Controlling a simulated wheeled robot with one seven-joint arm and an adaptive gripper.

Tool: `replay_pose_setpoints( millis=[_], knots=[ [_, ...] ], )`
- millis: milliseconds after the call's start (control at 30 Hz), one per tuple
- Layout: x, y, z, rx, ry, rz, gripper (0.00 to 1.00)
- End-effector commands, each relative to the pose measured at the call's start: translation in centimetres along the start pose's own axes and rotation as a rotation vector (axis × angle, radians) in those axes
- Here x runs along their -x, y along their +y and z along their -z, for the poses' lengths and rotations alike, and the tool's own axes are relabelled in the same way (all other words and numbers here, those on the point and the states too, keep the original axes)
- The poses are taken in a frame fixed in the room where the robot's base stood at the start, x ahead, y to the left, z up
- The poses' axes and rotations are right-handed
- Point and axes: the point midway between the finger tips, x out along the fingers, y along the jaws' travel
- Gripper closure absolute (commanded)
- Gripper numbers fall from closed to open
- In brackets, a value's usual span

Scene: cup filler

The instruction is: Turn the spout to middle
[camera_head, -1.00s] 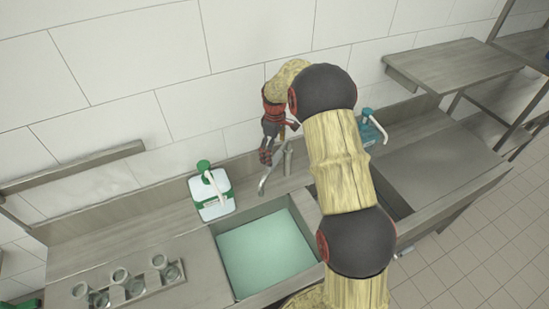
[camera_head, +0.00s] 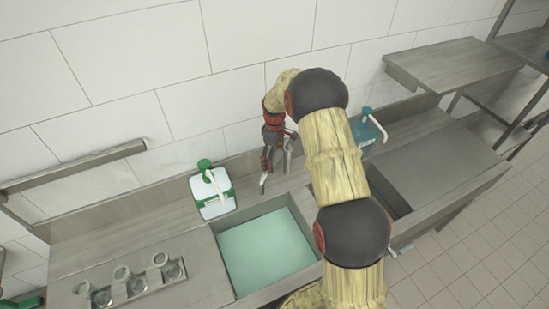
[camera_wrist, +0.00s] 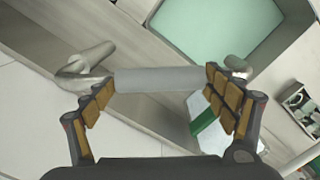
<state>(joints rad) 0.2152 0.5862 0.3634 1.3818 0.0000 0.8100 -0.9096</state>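The metal spout crosses the wrist view as a grey bar (camera_wrist: 160,80), with its bent end at the right beside my right finger. The faucet body (camera_wrist: 85,65) shows at the left beyond my left finger. In the head view the spout's tip (camera_head: 263,187) shows just below my gripper (camera_head: 267,162), near the back left of the sink; the rest is mostly covered by my gripper. My gripper also shows in the wrist view (camera_wrist: 162,83). Its fingers are wide apart, one toward each end of the bar. I cannot tell whether they touch the spout.
The left basin (camera_head: 296,212) has a pale green bottom. My arm hides much of the right basin. A white and green dispenser (camera_head: 212,200) stands left of the spout and a blue one (camera_head: 367,135) to the right. A rack of glasses (camera_head: 150,290) sits on the left counter.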

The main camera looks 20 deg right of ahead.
Motion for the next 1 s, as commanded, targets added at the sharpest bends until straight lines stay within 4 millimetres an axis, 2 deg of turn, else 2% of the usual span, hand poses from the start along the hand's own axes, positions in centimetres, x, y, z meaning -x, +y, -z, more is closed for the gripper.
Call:
replay_pose_setpoints(
  millis=[767,1000],
  knots=[
    [0.02,0.03,0.0,0.0,0.0,-0.001,0.62],
    [0.0,0.06,-0.31,0.017,0.0,-0.001,0.63]
  ],
)
